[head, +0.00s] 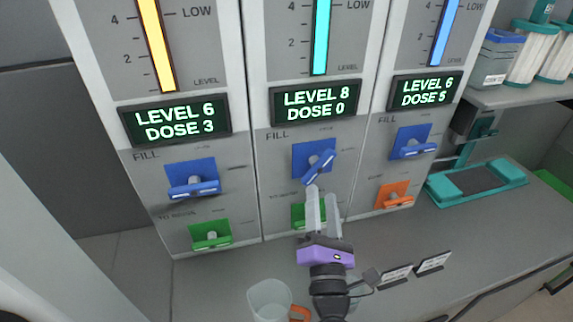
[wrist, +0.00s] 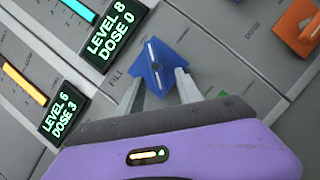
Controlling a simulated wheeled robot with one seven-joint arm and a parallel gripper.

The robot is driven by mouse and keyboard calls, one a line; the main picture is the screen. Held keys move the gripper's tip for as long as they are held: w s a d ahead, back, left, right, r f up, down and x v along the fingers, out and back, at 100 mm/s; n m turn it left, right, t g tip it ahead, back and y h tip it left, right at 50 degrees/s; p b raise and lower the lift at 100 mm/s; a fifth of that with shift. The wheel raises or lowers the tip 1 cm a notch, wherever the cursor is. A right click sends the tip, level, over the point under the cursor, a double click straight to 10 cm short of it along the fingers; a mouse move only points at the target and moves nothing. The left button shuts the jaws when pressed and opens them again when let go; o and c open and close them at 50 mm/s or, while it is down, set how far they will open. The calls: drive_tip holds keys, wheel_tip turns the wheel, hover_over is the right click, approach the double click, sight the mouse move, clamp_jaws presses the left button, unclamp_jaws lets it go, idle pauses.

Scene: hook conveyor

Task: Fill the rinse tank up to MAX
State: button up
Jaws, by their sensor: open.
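Three dosing panels stand side by side. The left display (head: 175,120) reads LEVEL 6, DOSE 3; the middle display (head: 315,102) reads LEVEL 8, DOSE 0; the right display (head: 425,90) reads LEVEL 6, DOSE 5. I cannot read which is the rinse tank. The middle blue FILL lever (head: 319,166) is tilted, while the left FILL lever (head: 194,187) and right FILL lever (head: 413,148) sit nearly level. My gripper (head: 321,190) is open just below the middle lever. In the wrist view its fingers (wrist: 161,78) straddle the blue lever (wrist: 154,62); contact is unclear.
Green levers (head: 211,236) sit below the left and middle FILL levers, the middle one partly hidden by my gripper. An orange lever (head: 395,197) is at right. A clear jug (head: 269,300) and label stands (head: 433,263) are on the counter. A teal tray (head: 478,182) lies right.

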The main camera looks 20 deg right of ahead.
sight(317, 173)
drive_tip(key=shift+n, duration=0.4)
drive_tip(key=x, duration=0.2)
drive_tip(key=p+x, duration=0.1)
drive_tip(key=x, duration=0.2)
drive_tip(key=p+x, duration=0.1)
drive_tip(key=x, duration=0.1)
drive_tip(key=shift+w+a+r, duration=0.25)
drive_tip(key=shift+w+r, duration=0.1)
drive_tip(key=shift+r, duration=0.05)
clamp_jaws()
